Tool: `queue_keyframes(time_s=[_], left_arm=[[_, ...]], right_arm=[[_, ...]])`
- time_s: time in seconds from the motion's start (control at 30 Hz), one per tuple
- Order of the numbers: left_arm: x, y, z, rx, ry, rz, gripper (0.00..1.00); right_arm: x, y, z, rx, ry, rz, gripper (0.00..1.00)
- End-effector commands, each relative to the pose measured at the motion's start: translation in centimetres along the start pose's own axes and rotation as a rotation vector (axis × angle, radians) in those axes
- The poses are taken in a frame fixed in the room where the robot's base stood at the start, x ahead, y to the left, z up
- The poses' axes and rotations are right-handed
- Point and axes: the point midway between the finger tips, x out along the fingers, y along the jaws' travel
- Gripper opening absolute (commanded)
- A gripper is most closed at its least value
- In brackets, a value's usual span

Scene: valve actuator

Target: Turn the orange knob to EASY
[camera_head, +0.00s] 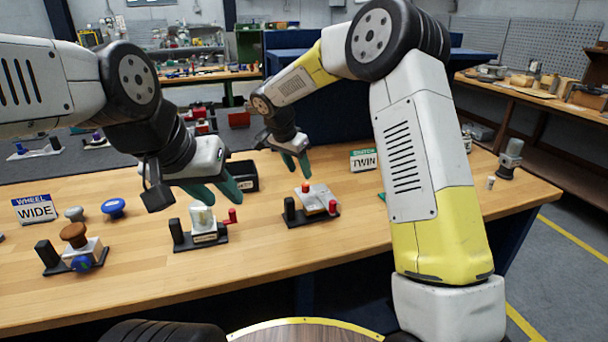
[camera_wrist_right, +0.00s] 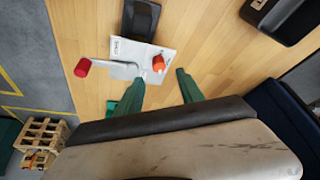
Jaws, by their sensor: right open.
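The orange knob (camera_wrist_right: 158,63) sits on a pale plate (camera_wrist_right: 140,55) in the right wrist view. A lever with a red grip (camera_wrist_right: 82,67) sticks out to the left of the plate.
A brown-knobbed fixture (camera_head: 74,237) and a WIDE sign (camera_head: 36,209) are at left. Wooden tabletop is clear towards the front.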

Motion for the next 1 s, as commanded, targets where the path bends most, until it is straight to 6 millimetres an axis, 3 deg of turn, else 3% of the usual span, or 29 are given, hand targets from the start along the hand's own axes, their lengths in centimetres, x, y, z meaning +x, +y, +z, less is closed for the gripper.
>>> queue_keyframes(time_s=[0.4,0.77,1.0], left_arm=[[0.0,0.0,0.0,0.000,0.000,0.000,0.36],[0.0,0.0,0.0,0.000,0.000,0.000,0.36],[0.0,0.0,0.0,0.000,0.000,0.000,0.36]], right_arm=[[6.1,0.1,0.0,-0.001,-0.003,0.001,0.45],[6.8,0.1,0.0,0.000,-0.002,0.000,0.45],[6.8,0.1,0.0,0.000,-0.002,-0.001,0.02]])
